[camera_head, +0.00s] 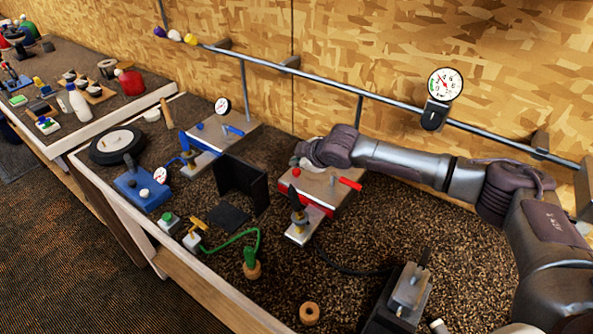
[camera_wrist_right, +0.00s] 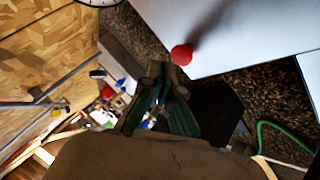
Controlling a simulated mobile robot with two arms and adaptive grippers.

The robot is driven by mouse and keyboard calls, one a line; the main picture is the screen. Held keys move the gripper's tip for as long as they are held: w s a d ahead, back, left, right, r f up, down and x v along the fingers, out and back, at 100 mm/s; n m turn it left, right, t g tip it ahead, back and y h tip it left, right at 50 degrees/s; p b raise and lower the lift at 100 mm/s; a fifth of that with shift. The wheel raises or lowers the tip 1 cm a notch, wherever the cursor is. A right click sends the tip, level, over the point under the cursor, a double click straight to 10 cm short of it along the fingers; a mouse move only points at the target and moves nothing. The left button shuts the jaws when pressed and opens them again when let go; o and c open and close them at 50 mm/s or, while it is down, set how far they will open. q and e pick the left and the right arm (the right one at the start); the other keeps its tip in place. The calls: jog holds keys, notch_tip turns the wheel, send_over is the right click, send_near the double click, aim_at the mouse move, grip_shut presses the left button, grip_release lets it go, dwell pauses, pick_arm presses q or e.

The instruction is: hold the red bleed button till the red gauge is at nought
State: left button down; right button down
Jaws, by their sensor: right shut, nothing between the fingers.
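The red button (camera_head: 296,172) is a small round knob on the grey top of the red-sided box (camera_head: 325,187). It also shows in the right wrist view (camera_wrist_right: 182,54). My right gripper (camera_wrist_right: 163,76) is shut and empty; its fingertips are close to the button, and I cannot tell whether they touch it. In the head view my right wrist hangs over the box's back left corner and the fingers are hardly visible. A white gauge face is cut off at the top of the wrist view (camera_wrist_right: 100,1); its reading is hidden. My left gripper is out of view.
A red lever (camera_head: 350,183) lies at the box's right. A round gauge (camera_head: 445,84) is on the wall rail. A blue-sided box (camera_head: 222,132) with a gauge (camera_head: 222,105) and a black upright panel (camera_head: 240,183) stand to the left.

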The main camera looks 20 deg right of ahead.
aim_at(298, 172)
jog(key=shift+f, duration=0.2)
dwell(0.6)
jog(key=shift+f, duration=0.25)
jog(key=shift+f, duration=0.55)
dwell(2.3)
jog(key=shift+r+p, duration=1)
jog(key=shift+p, duration=0.1)
jog(key=shift+r, duration=0.1)
notch_tip(298, 172, up, 5)
jog(key=p, duration=0.5)
